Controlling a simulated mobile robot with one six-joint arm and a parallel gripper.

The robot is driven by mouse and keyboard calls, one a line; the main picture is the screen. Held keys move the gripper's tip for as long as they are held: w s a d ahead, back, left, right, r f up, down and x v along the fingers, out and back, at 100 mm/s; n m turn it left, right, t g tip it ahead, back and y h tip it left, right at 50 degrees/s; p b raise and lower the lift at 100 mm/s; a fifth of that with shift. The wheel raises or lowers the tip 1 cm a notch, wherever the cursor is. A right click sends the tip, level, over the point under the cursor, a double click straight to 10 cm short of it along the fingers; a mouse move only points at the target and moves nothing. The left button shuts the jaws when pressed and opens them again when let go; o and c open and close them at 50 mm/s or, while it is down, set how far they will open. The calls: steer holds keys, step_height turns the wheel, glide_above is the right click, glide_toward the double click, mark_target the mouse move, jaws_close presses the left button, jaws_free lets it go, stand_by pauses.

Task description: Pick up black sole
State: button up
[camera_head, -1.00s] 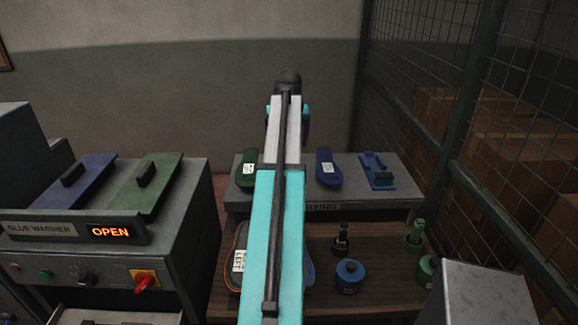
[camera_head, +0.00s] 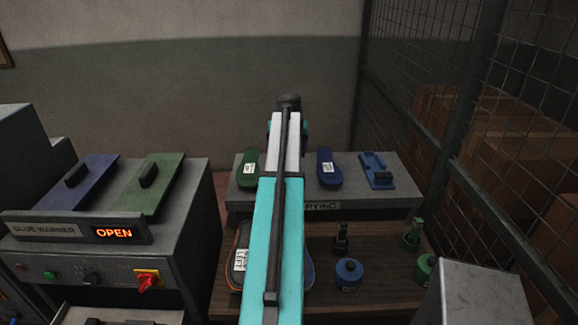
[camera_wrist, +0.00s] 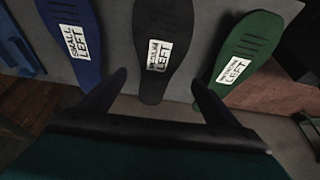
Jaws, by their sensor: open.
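The black sole (camera_wrist: 160,55) lies on the grey drying shelf (camera_head: 350,207), with a white label reading LEFT, in the middle of the wrist view. In the head view my arm hides it. My gripper (camera_wrist: 158,82) is open, its two fingers spread to either side of the black sole's near end. The sole shows between the fingers; I cannot tell how high the tips are above it.
A blue sole (camera_wrist: 78,45) and a green sole (camera_wrist: 245,48) lie on either side of the black one. A blue fixture (camera_head: 376,170) sits at the shelf's right end. Below are bottles, a blue pot (camera_head: 348,271) and another sole (camera_head: 239,262). A mesh fence (camera_head: 440,90) stands right.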

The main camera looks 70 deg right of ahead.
steer(key=shift+d, duration=0.1)
steer(key=shift+p+x, duration=0.85)
steer(key=shift+p, duration=0.05)
steer(key=shift+p+x, duration=0.7)
steer(key=shift+x, duration=0.95)
steer(key=c, duration=1.2)
steer(key=shift+r, duration=0.1)
steer(key=shift+c, duration=0.2)
step_height(320, 180, up, 10)
steer(key=b, duration=0.4)
steer(key=shift+s, duration=0.15)
